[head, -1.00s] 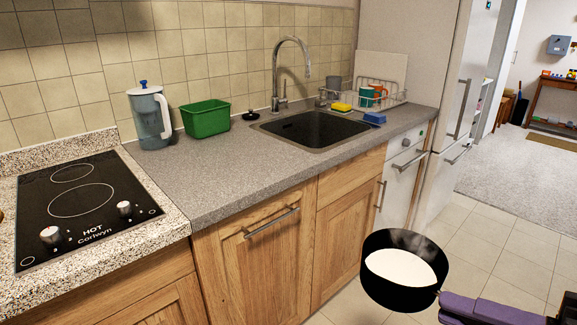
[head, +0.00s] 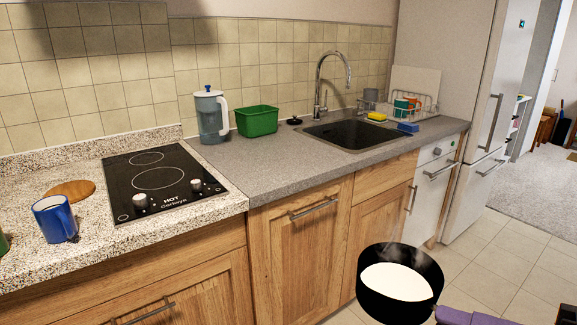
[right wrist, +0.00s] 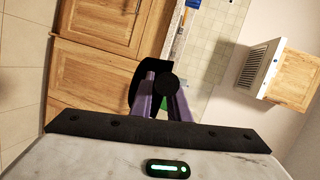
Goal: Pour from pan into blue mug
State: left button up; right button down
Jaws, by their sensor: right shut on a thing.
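The black pan (head: 399,286) holds white steaming contents and hangs level over the floor at the lower right of the head view. My right gripper (head: 450,314) comes in from the right edge and is shut on the pan's handle. In the right wrist view the purple fingers (right wrist: 166,97) close around the dark round handle end, and the pan (right wrist: 143,88) is mostly hidden behind them. The blue mug (head: 54,218) stands upright on the speckled counter at the left, in front of a round wooden board. My left gripper is not in view.
The hob (head: 163,180) lies right of the mug. A blue-lidded jug (head: 211,116), a green tub (head: 257,121) and the sink (head: 345,134) are along the back. A green thing (head: 3,243) is cut off at the left edge. The counter's front edge lies between pan and mug.

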aim_at(53, 214)
jog(key=u, duration=1.25)
